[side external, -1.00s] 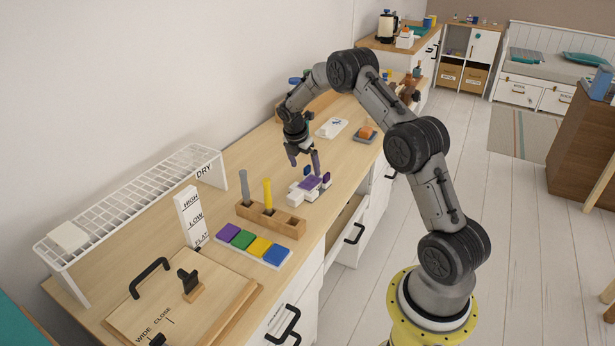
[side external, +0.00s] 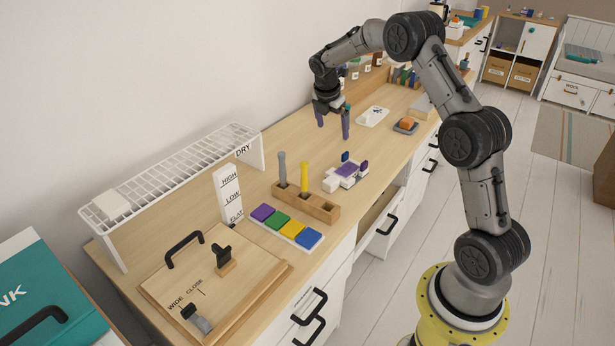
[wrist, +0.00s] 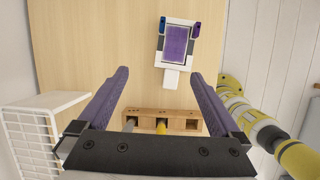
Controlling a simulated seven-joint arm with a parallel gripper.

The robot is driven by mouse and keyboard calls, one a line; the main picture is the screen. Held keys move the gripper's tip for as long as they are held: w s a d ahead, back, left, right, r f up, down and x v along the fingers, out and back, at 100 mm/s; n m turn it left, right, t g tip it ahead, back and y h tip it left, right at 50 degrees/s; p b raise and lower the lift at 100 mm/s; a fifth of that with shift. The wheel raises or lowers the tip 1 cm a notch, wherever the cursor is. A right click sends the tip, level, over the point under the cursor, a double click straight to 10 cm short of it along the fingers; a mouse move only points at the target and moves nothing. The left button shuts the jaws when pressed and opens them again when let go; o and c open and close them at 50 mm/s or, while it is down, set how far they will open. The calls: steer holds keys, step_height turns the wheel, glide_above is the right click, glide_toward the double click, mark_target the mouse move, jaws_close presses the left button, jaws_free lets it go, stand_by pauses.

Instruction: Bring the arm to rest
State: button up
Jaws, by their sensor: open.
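My gripper (side external: 332,121) is open and empty, raised above the desk with its purple fingers pointing down. It also shows in the wrist view (wrist: 160,95), fingers wide apart with nothing between them. A small white device with a purple top (side external: 346,171) sits on the desk below and to the right of the gripper in the side view. The same device (wrist: 179,45) lies ahead of the fingertips in the wrist view, apart from them.
A wooden holder (side external: 318,206) carries a grey and a yellow stick. Nearby stand colored tiles (side external: 287,226), a height marker (side external: 228,194), a white wire rack (side external: 170,168) and a wooden board with black handles (side external: 240,283). Bare desk surrounds the spot below the gripper.

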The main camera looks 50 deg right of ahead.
steer(key=s+a+r+t, duration=0.25)
steer(key=a+r, duration=0.65)
steer(key=r, duration=0.5)
steer(key=s+a+r+m+t, duration=0.2)
steer(key=s+a+r+m, duration=0.1)
steer(key=s+a+r, duration=0.6)
steer(key=s+a+f+m+y, duration=0.2)
steer(key=s+a+f+m, duration=0.2)
steer(key=s+m, duration=0.3)
steer(key=s+a+f+m+y, duration=0.1)
steer(key=s+a+f+m, duration=0.4)
steer(key=s, duration=0.8)
steer(key=shift+a+m+y, duration=0.4)
steer(key=shift+a+m, duration=0.25)
steer(key=shift+m, duration=0.45)
steer(key=shift+s+f+t, duration=0.1)
steer(key=shift+t, duration=0.15)
